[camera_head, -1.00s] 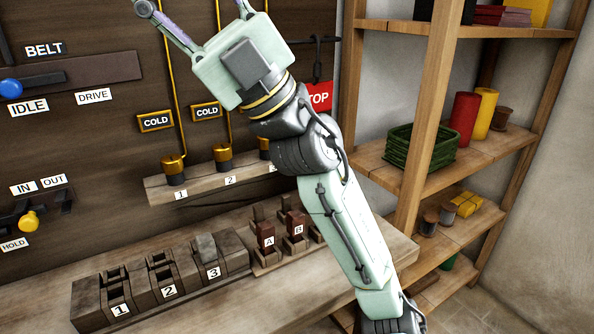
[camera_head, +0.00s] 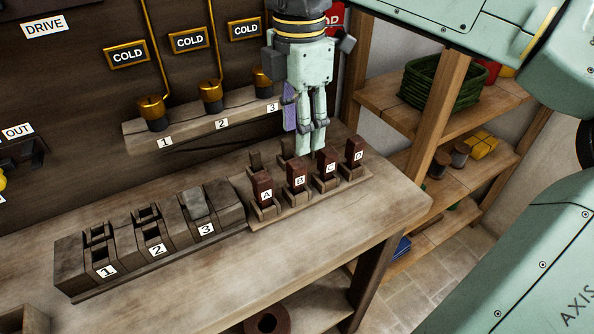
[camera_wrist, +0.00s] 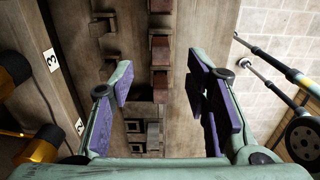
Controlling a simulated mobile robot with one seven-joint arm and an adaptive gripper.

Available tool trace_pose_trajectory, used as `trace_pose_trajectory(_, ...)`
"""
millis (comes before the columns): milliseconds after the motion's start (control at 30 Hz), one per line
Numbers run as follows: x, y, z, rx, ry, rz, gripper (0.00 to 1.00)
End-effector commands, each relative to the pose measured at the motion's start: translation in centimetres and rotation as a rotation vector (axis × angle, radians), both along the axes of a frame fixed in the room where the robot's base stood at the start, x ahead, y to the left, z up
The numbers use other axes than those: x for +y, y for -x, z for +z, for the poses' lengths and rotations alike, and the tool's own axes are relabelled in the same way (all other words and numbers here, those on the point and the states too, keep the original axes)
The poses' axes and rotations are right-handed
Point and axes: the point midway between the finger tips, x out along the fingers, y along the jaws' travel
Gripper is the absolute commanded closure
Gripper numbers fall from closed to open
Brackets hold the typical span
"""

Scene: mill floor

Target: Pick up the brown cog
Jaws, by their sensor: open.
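Several reddish-brown upright pieces, lettered A (camera_head: 263,183), B (camera_head: 296,174), C (camera_head: 327,165) and D (camera_head: 355,152), stand in a wooden rack (camera_head: 312,204) on the bench. I cannot tell which piece is the brown cog. Two darker pieces stand behind, one of them left of my gripper (camera_head: 255,160). My gripper (camera_head: 308,148) points down over the rack, near B and C, and partly hides the back row. In the wrist view its purple-padded fingers are spread, with reddish pieces (camera_wrist: 160,47) below and between them; nothing is held.
Left of the rack are socket blocks 1, 2 and 3 (camera_head: 150,235); block 3 bears a grey piece (camera_head: 195,203). Shelves with a green basket (camera_head: 440,85) stand right. The front bench strip (camera_head: 290,245) is clear.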

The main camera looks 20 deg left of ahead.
Motion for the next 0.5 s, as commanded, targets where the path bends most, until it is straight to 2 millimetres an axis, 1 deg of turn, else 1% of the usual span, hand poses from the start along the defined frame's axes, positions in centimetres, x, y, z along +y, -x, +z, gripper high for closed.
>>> trace_pose_trajectory(33, -0.1, 0.1, -0.9, 0.003, 0.000, 0.002, 0.57)
trace_pose_trajectory(100, 0.1, 0.1, -1.9, 0.005, -0.004, 0.005, 0.57)
trace_pose_trajectory(200, 0.1, 0.1, -3.0, 0.004, -0.004, 0.006, 0.57)
trace_pose_trajectory(367, 0.2, 0.2, -4.0, 0.004, -0.005, 0.009, 0.57)
trace_pose_trajectory(500, 0.2, 0.6, -6.0, 0.008, -0.006, 0.011, 0.57)
